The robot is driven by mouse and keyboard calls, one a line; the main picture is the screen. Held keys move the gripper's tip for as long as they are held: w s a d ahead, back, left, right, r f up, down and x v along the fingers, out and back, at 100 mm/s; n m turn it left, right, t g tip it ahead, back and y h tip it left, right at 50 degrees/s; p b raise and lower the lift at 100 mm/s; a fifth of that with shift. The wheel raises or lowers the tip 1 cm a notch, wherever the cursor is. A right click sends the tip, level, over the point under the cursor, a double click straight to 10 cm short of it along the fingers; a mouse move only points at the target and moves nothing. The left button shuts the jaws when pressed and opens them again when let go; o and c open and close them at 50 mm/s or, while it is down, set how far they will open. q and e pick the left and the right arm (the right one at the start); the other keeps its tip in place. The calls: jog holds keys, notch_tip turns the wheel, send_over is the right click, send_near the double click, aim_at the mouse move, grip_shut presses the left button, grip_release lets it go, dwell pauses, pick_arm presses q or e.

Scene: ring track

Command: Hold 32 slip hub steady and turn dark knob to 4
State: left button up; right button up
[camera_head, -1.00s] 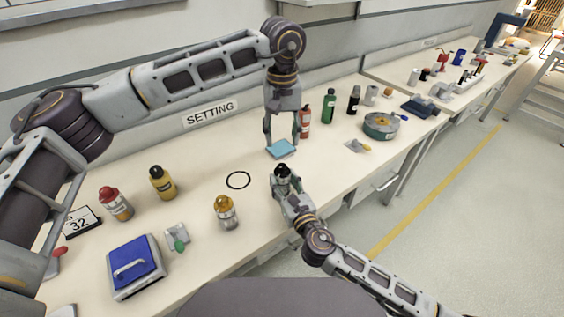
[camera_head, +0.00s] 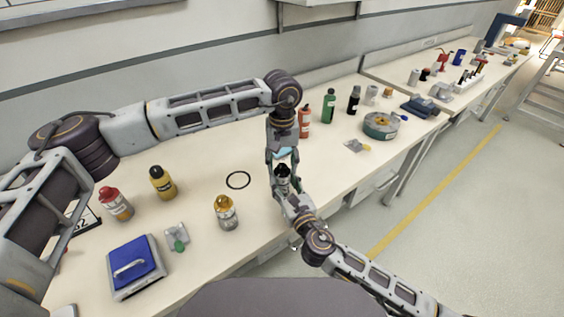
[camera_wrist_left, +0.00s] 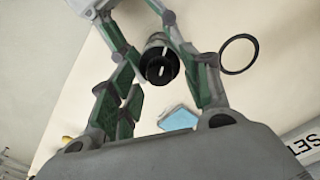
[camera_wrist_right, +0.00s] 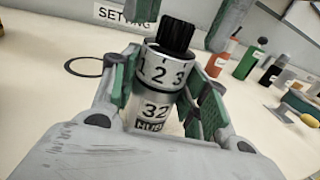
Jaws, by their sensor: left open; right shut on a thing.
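The 32 slip hub (camera_wrist_right: 153,108) is a pale cylinder marked "32 HUB", with a ring showing 1, 2 and 3 and a dark knob (camera_wrist_right: 175,37) on top. My right gripper (camera_head: 281,186) is shut around the hub's body, which stands upright in its jaws. My left gripper (camera_head: 283,160) is open and points down just above the hub. In the left wrist view the dark knob (camera_wrist_left: 160,67) lies between the two left fingers, apart from both; a pale slot line shows on its top.
A black ring (camera_head: 238,180) and a blue pad (camera_wrist_left: 178,118) lie close by. Red (camera_head: 304,121) and green (camera_head: 328,106) bottles stand behind to the right.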

pick_arm(q)
jog(key=c, duration=1.1)
jog(key=shift+o, duration=0.2)
